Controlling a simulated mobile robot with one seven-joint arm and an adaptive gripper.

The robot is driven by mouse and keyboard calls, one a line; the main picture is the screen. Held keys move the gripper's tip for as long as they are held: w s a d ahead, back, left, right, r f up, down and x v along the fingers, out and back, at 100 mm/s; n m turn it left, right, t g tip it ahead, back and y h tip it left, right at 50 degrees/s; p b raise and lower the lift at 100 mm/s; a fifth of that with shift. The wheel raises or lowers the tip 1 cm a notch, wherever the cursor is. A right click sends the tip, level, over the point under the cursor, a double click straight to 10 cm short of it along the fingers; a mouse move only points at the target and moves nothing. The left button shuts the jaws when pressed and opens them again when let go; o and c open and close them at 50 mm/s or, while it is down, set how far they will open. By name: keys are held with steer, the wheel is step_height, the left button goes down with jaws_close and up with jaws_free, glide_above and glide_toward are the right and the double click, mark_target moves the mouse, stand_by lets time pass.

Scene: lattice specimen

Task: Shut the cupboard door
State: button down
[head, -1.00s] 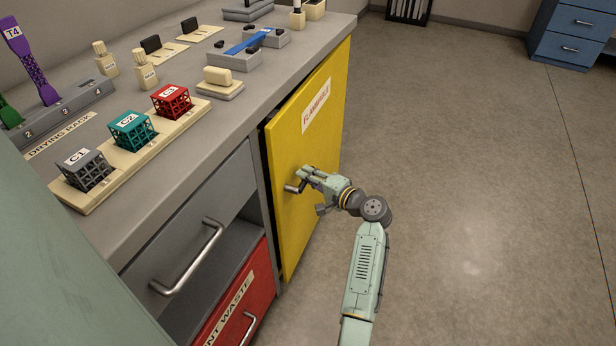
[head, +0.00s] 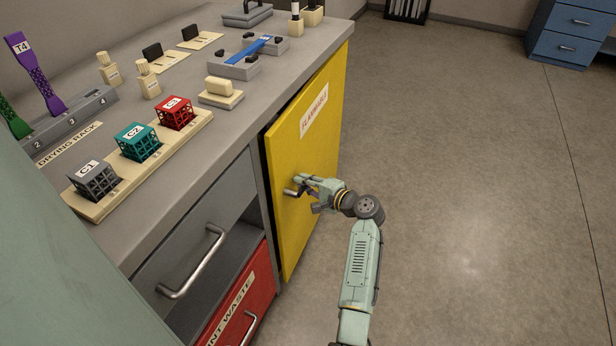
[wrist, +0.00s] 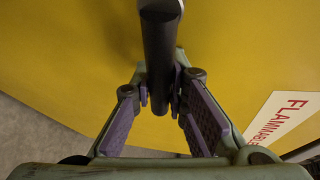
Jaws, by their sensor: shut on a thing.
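The yellow cupboard door (head: 308,165) with its "FLAMMABLE" label is on the front of the grey bench in the head view. It stands slightly ajar, with a dark gap along its left edge. My gripper (head: 298,187) is at the dark bar handle (head: 290,193) near the door's left edge. In the wrist view the two purple-padded fingers of my gripper (wrist: 161,98) are closed around the handle (wrist: 160,50), one on each side, in front of the yellow door panel (wrist: 70,60).
The benchtop (head: 190,130) above holds lattice cubes on a cream tray (head: 98,212), a drying rack (head: 70,125) and small fixtures. Left of the door are a grey drawer (head: 200,240) and a red waste drawer (head: 245,305). The floor (head: 470,200) to the right is clear.

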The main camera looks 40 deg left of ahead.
steer(key=a, duration=0.1)
steer(key=s+a, duration=0.1)
steer(key=shift+s+a+r, duration=0.2)
steer(key=shift+s+a, duration=0.1)
steer(key=shift+a, duration=0.1)
steer(key=shift+s+f, duration=0.15)
steer(key=shift+f, duration=0.2)
stand_by(0.4)
steer(key=c, duration=1.6)
jaws_free()
steer(key=shift+c, duration=0.2)
steer(key=shift+o, duration=0.4)
steer(key=shift+a+r, duration=0.1)
glide_toward(292, 183)
steer(key=shift+w+a+f, duration=0.1)
steer(key=shift+w+f, duration=0.05)
steer(key=shift+w, duration=0.3)
steer(key=shift+w+a+f, duration=0.1)
steer(key=shift+w, duration=0.35)
